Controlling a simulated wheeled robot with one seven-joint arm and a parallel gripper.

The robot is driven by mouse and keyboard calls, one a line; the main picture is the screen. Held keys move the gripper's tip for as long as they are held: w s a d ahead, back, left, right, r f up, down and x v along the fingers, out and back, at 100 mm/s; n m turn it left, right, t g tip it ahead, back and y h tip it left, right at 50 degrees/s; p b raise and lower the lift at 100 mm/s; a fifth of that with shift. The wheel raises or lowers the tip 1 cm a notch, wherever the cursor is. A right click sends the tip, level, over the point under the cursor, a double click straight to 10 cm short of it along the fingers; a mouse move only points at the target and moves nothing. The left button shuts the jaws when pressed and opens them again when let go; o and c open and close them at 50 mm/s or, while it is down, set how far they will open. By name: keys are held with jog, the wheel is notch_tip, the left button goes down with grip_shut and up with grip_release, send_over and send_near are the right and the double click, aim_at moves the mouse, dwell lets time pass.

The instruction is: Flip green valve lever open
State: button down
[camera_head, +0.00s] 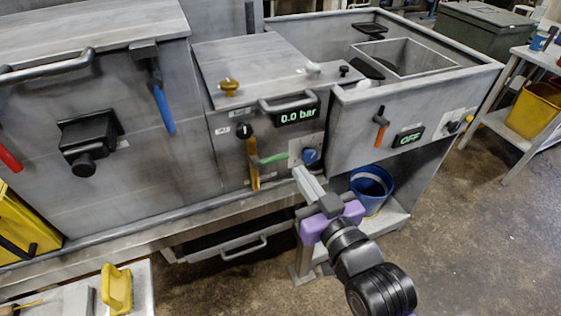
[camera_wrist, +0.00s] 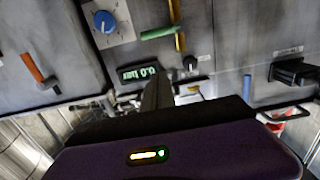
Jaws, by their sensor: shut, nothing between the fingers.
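The green valve lever (camera_head: 271,159) sticks out sideways, roughly level, from the front of the middle grey unit, below the "0.0 bar" display. In the wrist view the green lever (camera_wrist: 160,33) lies just beyond the fingertips, pointing left from the yellow lever. My gripper (camera_head: 298,173) is shut and empty, to the right of and slightly below the green lever in the head view. It also shows in the wrist view (camera_wrist: 172,10), fingers together and pointing at the panel. I see no clear contact with the lever.
A yellow lever (camera_head: 253,165) hangs down beside the green one. A blue knob (camera_head: 310,156) sits close to my fingertips on the right. The pressure display (camera_head: 297,115) and a handle (camera_head: 287,103) are above. An orange lever (camera_head: 380,128) is farther right. A blue bucket (camera_head: 371,190) stands below.

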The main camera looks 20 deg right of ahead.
jog(key=p, duration=0.1)
send_over(282, 158)
jog(key=s, duration=0.3)
jog(key=f, duration=0.3)
jog(key=shift+w+a, duration=0.3)
jog(key=shift+a, duration=0.1)
jog(key=shift+w+f, duration=0.15)
jog(key=shift+f, duration=0.55)
jog(key=shift+d+f+m, duration=0.15)
jog(key=shift+f+m, duration=0.25)
jog(key=shift+m, duration=0.2)
jog(key=a+f+m, duration=0.2)
jog(key=f+m, duration=0.1)
jog(key=m, duration=0.5)
jog(key=a+f+m+y, duration=0.1)
jog(key=f+m, duration=0.3)
jog(key=m, duration=0.4)
jog(key=shift+a+f+m+t, duration=0.2)
jog(key=shift+a+m+t, duration=0.1)
jog(key=shift+a, duration=0.1)
